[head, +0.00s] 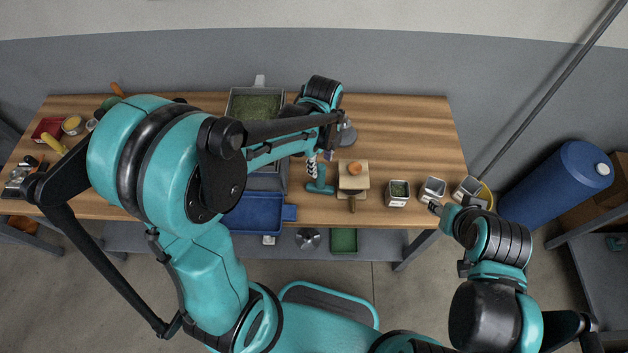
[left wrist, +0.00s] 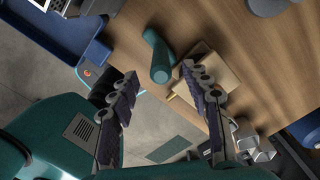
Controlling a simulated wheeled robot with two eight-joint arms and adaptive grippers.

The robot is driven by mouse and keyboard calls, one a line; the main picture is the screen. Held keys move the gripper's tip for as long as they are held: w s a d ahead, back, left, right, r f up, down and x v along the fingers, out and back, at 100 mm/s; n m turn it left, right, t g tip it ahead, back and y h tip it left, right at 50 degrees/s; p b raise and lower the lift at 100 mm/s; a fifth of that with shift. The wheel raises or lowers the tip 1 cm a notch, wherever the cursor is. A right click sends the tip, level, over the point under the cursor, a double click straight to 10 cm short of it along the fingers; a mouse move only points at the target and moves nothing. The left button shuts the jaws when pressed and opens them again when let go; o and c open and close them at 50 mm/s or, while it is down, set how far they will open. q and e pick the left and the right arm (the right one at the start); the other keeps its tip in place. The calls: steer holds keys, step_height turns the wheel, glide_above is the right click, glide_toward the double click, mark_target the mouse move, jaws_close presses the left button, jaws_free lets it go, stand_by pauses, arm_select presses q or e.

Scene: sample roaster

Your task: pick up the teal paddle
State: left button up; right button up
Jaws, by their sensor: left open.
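The teal paddle (head: 320,186) lies on the wooden table near its front edge, left of a small wooden board. In the left wrist view its rounded teal body (left wrist: 157,52) points toward the camera, beyond and between my fingertips. My left gripper (head: 312,163) is open above the paddle, and its two fingers (left wrist: 159,80) are apart with nothing between them. Part of the paddle is hidden by the gripper in the head view. My right gripper (head: 438,207) is near the metal cups at the table's right front; its fingers are too small to read.
The wooden board (head: 361,181) carries an orange round object (head: 355,168). Metal cups (head: 397,194) stand to its right. A blue tray (head: 255,214) is at the left front, and a green-filled tray (head: 240,103) is behind. The table's back right is clear.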

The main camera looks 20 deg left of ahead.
mark_target(321, 174)
arm_select(q)
step_height(321, 174, down, 6)
steer(key=shift+f+b, duration=0.2)
steer(key=shift+b, duration=0.9)
jaws_close()
